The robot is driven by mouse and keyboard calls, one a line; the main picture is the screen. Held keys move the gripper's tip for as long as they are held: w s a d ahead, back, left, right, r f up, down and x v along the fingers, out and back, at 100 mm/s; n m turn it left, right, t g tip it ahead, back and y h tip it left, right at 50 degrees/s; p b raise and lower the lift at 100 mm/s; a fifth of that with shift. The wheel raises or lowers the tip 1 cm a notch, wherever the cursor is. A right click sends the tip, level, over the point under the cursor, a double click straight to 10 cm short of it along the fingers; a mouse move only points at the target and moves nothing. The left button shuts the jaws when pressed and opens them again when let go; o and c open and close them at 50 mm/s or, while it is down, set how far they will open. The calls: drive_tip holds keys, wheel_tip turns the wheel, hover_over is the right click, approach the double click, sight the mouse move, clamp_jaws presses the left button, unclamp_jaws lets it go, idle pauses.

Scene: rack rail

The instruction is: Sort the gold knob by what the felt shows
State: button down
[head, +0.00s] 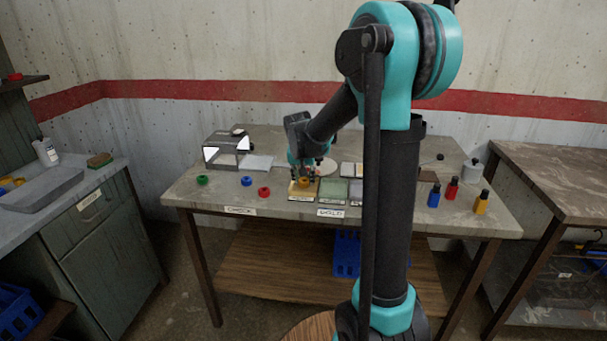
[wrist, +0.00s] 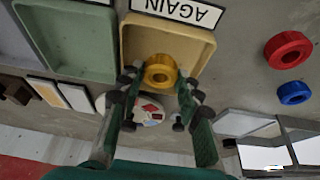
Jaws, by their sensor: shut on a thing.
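The gold knob (wrist: 161,73), a ring with a hole in its middle, is between the fingers of my gripper (wrist: 158,84) in the wrist view. My gripper is shut on it. The knob is over the cream-yellow tray (wrist: 207,45), whose label (wrist: 178,10) reads AGAIN; I cannot tell if it touches the tray floor. In the head view my gripper (head: 303,176) is at the yellow tray (head: 294,194) too. A pale round disc (wrist: 150,119) with red patches lies behind the fingers in the wrist view, partly hidden. I cannot tell which surface is the felt.
A green tray (wrist: 65,40) sits beside the yellow one. Red (head: 264,192), blue (head: 246,181) and green (head: 202,180) rings stand on the table to the left. A grey box-like stand (head: 226,150) is at the back left. Small bottles (head: 451,190) are at the right.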

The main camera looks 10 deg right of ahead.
drive_tip(key=shift+f, duration=0.5)
idle(0.5)
drive_tip(key=c, duration=1)
unclamp_jaws()
drive_tip(key=shift+o, duration=0.2)
drive_tip(key=shift+r, duration=0.1)
drive_tip(key=shift+r, duration=3.9)
